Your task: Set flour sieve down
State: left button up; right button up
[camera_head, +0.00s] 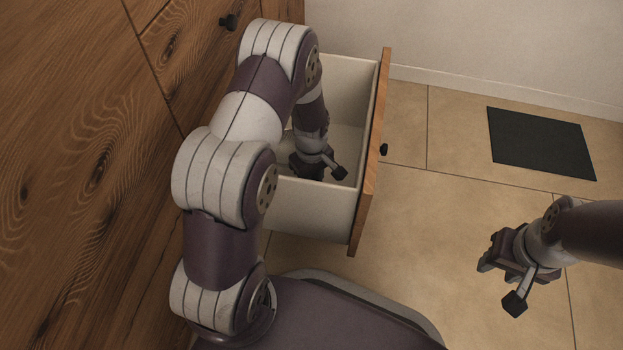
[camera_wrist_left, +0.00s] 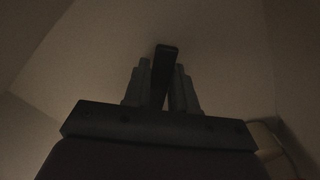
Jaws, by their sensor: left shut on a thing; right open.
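My left arm reaches down into the open drawer (camera_head: 326,207), and the left gripper (camera_head: 308,170) is low inside it. In the left wrist view the fingers of the left gripper (camera_wrist_left: 161,82) are closed on a dark narrow bar (camera_wrist_left: 165,62), which looks like the handle of the flour sieve. The rest of the sieve cannot be made out; my arm hides it in the head view. Whether it touches the drawer floor cannot be told. My right gripper (camera_head: 490,262) is open and empty, above the floor at the right.
The drawer has pale walls, a wooden front (camera_head: 371,150) and a dark knob (camera_head: 384,149). The wooden cabinet (camera_head: 90,150) fills the left. A dark mat (camera_head: 541,142) lies on the tiled floor (camera_head: 420,225), which is otherwise clear. A thin curved line (camera_wrist_left: 272,128) shows dimly in the left wrist view.

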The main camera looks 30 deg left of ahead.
pick_arm(q)
jog(key=shift+f, duration=0.15)
jog(key=o, duration=0.9)
jog(key=shift+r, duration=0.3)
notch_tip(320, 180, up, 14)
jog(key=m+p, duration=0.1)
jog(key=p, duration=0.8)
jog(key=s+d+r+m, duration=0.1)
jog(key=s+r+m, duration=0.2)
jog(key=s+r, duration=0.1)
jog(key=s+d+r+m+t, duration=0.1)
jog(key=s+d+r+m, duration=0.1)
jog(key=s+r+m, duration=0.2)
jog(key=s+d+r+m, duration=0.1)
jog(key=s+r+m, duration=0.3)
jog(key=shift+s+d, duration=0.35)
jog(key=shift+d, duration=0.05)
